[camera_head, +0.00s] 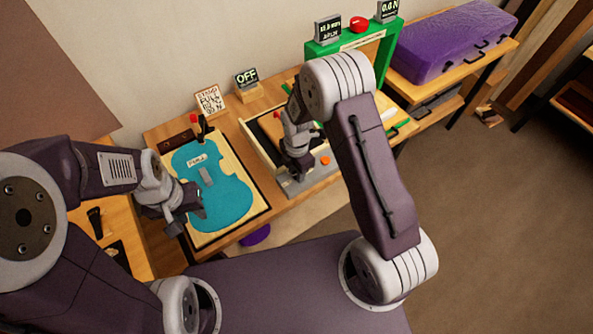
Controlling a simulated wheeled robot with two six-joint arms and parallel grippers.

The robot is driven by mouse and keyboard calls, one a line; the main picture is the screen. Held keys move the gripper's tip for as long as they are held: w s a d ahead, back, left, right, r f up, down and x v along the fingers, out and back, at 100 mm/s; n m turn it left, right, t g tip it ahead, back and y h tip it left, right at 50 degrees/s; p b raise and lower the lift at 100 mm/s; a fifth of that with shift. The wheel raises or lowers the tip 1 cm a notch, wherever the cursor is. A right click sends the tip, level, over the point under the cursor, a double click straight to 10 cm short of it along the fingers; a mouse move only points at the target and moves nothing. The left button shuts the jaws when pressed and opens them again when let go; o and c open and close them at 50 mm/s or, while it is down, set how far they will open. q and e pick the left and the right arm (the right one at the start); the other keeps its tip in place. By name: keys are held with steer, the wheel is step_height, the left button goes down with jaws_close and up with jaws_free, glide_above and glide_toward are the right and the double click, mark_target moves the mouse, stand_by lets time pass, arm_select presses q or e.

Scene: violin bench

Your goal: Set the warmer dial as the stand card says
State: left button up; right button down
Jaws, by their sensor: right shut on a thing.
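The warmer is a pale open box (253,139) with a grey front ledge (318,177) that carries an orange button (325,160). My right gripper (298,174) points down at this ledge, left of the button, and is shut on what appears to be the warmer dial, which its fingers hide. The dial's setting cannot be read.
The teal violin-shaped piece (226,194) lies on a pale board with a label on it. A green frame (393,50) with displays and a red knob (359,23) stands behind my right arm. A purple case (452,40) lies on the far right table. Open floor is at right.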

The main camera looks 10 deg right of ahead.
steer(key=m, duration=0.4)
steer(key=shift+w, duration=0.1)
steer(key=m+p, duration=0.1)
steer(key=m, duration=0.8)
steer(key=shift+d+m, duration=0.1)
steer(key=shift+m, duration=0.2)
steer(key=m, duration=0.8)
steer(key=shift+p, duration=0.3)
steer(key=m, duration=0.4)
steer(key=shift+d+m, duration=0.1)
steer(key=shift+m, duration=0.2)
steer(key=m, duration=0.4)
steer(key=shift+f+m, duration=0.1)
steer(key=shift+m, duration=1.9)
